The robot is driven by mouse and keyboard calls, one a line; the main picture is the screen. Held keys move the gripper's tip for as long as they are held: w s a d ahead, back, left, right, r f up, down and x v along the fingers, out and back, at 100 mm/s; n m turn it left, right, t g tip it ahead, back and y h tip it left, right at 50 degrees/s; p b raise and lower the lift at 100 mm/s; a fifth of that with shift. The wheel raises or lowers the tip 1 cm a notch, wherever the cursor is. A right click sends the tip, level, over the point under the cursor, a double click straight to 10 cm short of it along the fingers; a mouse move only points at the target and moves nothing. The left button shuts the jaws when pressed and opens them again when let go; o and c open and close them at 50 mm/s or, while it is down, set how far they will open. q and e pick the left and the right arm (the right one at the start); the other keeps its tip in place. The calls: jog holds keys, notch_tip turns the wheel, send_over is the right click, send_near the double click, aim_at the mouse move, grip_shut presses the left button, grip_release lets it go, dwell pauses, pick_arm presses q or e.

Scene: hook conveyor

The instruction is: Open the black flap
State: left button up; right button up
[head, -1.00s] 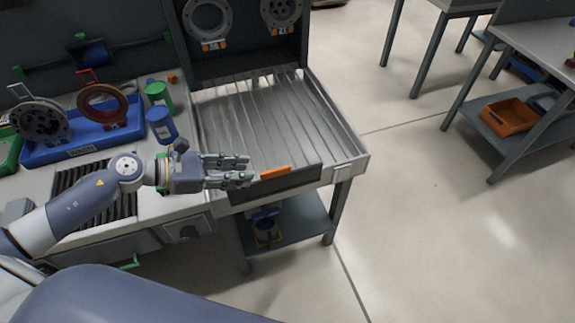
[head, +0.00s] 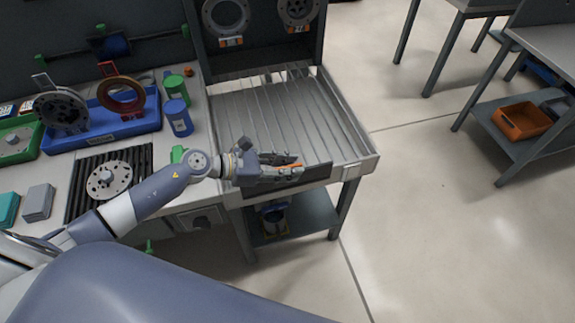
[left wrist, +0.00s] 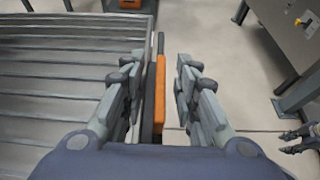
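The black flap (head: 314,177) is a dark upright strip along the front edge of the roller conveyor. An orange handle (left wrist: 159,95) sits at the flap's top edge; in the head view my fingers partly cover it. My left gripper (head: 298,166) is at this edge, pointing right. In the left wrist view its fingers (left wrist: 160,92) are apart, one on each side of the handle and the flap's edge, with visible gaps. What seems to be my right gripper (left wrist: 299,141) shows at the right edge of the wrist view, its fingers apart and empty.
The conveyor's rollers (head: 290,115) are bare behind the flap. A blue tray (head: 85,138) with ring parts, a blue canister (head: 178,118) and a green canister (head: 177,88) stand on the bench to the left. Open floor lies to the right.

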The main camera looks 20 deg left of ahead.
pick_arm(q)
jog(key=shift+c, duration=0.5)
pick_arm(e)
jog(key=shift+a, duration=0.1)
pick_arm(q)
jog(key=c, duration=0.4)
grip_shut()
pick_arm(e)
jog(key=shift+a, duration=0.7)
